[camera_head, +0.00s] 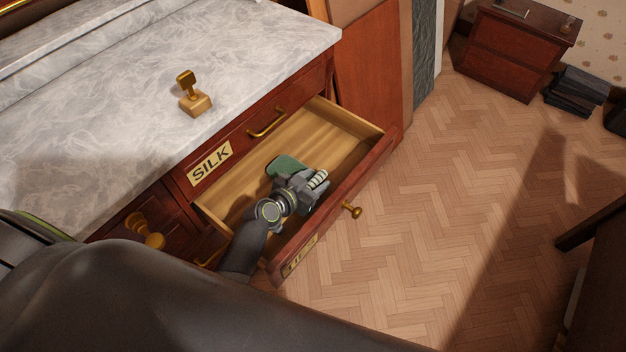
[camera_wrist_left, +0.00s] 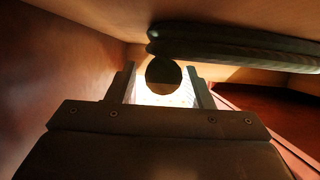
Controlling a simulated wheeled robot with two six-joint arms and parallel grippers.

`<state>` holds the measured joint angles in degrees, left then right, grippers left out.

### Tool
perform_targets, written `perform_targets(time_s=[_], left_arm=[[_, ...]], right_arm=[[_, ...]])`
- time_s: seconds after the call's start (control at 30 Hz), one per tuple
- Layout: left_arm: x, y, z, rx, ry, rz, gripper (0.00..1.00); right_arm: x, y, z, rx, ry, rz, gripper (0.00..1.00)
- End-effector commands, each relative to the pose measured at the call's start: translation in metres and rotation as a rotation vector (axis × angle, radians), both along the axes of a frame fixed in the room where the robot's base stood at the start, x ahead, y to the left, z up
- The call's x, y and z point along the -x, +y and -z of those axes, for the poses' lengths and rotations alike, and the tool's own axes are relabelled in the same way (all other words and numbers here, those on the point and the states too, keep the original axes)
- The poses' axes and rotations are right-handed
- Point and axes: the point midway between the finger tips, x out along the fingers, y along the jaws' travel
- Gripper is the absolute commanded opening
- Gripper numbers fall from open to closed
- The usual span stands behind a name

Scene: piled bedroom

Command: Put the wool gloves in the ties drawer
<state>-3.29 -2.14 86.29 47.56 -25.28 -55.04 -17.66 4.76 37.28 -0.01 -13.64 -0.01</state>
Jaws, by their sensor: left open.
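The open drawer (camera_head: 340,148) has a light wooden inside and a red-brown front; its label is partly hidden and hard to read. A dark green, flat item (camera_head: 287,165), seemingly the wool gloves, lies in it, partly hidden by my left gripper. My left gripper (camera_head: 311,187) is inside the drawer, close beside the green item. In the left wrist view its two fingers (camera_wrist_left: 163,90) stand apart, with a dark round shape and a bright patch seen between them. A dark, layered item (camera_wrist_left: 235,43), likely the gloves, lies across the top there, outside the fingers. My right gripper is not in view.
A closed drawer labelled SILK (camera_head: 211,163) sits above the open one, under a grey marble top (camera_head: 130,85). A small brass stamp-like object (camera_head: 195,98) stands on the marble. A red-brown nightstand (camera_head: 510,50) stands at the back.

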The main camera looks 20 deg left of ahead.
Motion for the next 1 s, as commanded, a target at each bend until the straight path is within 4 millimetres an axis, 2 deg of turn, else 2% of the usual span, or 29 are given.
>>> perform_targets(time_s=[0.2, 0.5, 1.0], left_arm=[[0.026, 0.01, -0.011, -0.002, 0.0, -0.001, 0.47], [0.059, 0.022, -0.026, 0.0, 0.0, -0.001, 0.47], [0.065, 0.024, -0.029, 0.0, 0.0, 0.0, 0.47]], right_arm=[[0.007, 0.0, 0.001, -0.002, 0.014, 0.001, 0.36], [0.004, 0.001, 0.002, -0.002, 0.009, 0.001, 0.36], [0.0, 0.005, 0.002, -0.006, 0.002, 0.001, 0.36]])
